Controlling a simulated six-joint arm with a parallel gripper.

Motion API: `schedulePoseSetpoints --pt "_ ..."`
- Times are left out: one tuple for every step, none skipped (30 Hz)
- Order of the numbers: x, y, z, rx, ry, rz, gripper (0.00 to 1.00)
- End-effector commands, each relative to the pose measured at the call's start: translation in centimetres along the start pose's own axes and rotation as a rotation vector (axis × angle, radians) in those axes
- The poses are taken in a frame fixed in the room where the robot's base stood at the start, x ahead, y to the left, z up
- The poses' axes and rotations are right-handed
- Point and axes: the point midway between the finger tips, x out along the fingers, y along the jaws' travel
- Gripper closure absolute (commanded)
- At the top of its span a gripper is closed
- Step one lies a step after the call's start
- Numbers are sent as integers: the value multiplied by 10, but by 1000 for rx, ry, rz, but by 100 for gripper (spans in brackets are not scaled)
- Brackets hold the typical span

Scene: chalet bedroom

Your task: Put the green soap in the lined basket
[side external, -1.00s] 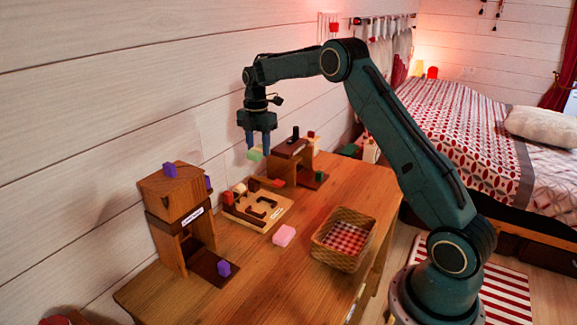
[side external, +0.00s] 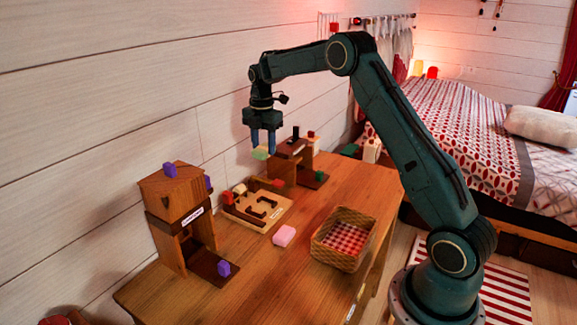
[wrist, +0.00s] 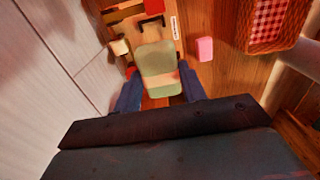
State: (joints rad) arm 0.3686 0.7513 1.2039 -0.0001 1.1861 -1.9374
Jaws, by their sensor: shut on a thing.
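The green soap (side external: 260,153) is pale green and held between the fingers of my gripper (side external: 263,146), high above the back of the table near the wall. In the wrist view the soap (wrist: 159,68) sits between the two blue fingers of my gripper (wrist: 160,92). The lined basket (side external: 325,254) is woven, with a red-and-white checked lining, and stands at the table's right front edge. It also shows at the upper right of the wrist view (wrist: 293,44). The basket's lining looks bare. The soap is well to the left of and behind the basket.
A pink block (side external: 284,235) lies left of the basket. A wooden tray with small pieces (side external: 271,219) lies below the soap. A tall wooden stand with purple blocks (side external: 172,205) is at left, and another stand (side external: 285,172) is behind. Bare table (side external: 255,285) lies in front.

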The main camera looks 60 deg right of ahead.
Motion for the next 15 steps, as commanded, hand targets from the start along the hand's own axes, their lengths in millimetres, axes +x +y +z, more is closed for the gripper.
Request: schedulePoseSetpoints --pt "-2 -7 3 3 0 0 86" --pt "-3 -11 4 4 0 0 86" --pt "-3 -17 6 4 0 0 86" --pt "-4 -21 8 4 0 0 86" --pt "-5 -26 9 4 0 0 86" --pt "-5 -34 11 6 0 0 86" --pt "-6 -39 13 7 0 0 86" --pt "-6 -45 14 6 0 -1 86" --pt "-7 -53 16 6 0 -1 86" --pt "-7 -59 17 7 0 0 86" --pt "-8 -65 18 8 0 0 86" --pt "-8 -74 19 8 0 -1 86" --pt "-9 -80 20 8 0 0 86" --pt "-9 -86 21 8 0 -1 86" --pt "-9 -94 22 10 0 0 86"
